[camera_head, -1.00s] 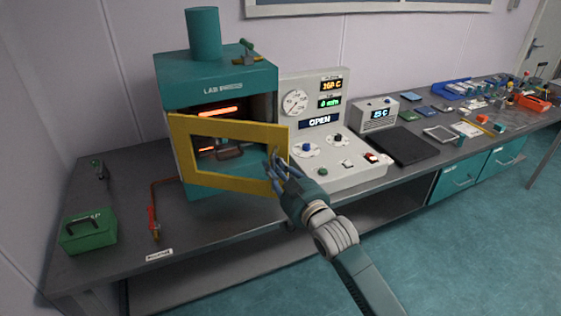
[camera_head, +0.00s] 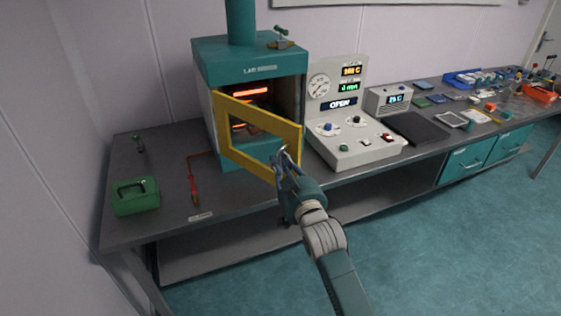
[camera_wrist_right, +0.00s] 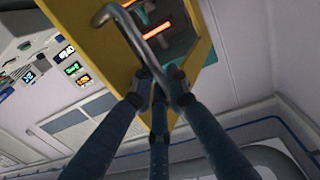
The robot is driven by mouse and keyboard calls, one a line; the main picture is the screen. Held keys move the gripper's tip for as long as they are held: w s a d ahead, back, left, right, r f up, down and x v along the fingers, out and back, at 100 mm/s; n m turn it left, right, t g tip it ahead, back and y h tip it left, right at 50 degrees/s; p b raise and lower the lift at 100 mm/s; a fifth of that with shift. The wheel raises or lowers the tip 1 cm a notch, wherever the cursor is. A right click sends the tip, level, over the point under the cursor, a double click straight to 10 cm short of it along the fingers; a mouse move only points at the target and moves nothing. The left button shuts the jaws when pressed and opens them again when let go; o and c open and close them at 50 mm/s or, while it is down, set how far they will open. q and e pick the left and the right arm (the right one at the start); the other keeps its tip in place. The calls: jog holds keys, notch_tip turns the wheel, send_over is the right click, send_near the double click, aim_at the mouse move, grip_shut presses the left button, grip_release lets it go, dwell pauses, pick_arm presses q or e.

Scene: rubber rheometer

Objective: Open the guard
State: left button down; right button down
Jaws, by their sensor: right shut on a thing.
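The guard (camera_head: 232,141) is a yellow frame with a window, hinged at the left on the teal rheometer (camera_head: 213,67). It stands partly swung out, its right side away from the body, and glowing orange bars show inside. My right gripper (camera_head: 284,160) is at the guard's right side, shut on its metal handle. In the right wrist view the grey bar handle (camera_wrist_right: 133,36) runs down between the fingers (camera_wrist_right: 160,80), with the yellow guard (camera_wrist_right: 203,22) behind. The left gripper is not in view.
A control panel (camera_head: 352,153) with a display reading OPEN stands right of the rheometer. A green box (camera_head: 136,197) and a red-handled tool (camera_head: 194,190) lie on the bench to the left. The floor in front (camera_head: 440,245) is clear.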

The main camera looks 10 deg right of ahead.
jog(key=c, duration=1.7)
grip_release()
jog(key=shift+d+f, duration=0.15)
jog(key=shift+f, duration=0.05)
jog(key=shift+r, duration=0.1)
jog(key=s, duration=0.4)
jog(key=s+d, duration=0.1)
jog(key=s, duration=0.3)
jog(key=s+d, duration=0.1)
jog(key=s, duration=0.3)
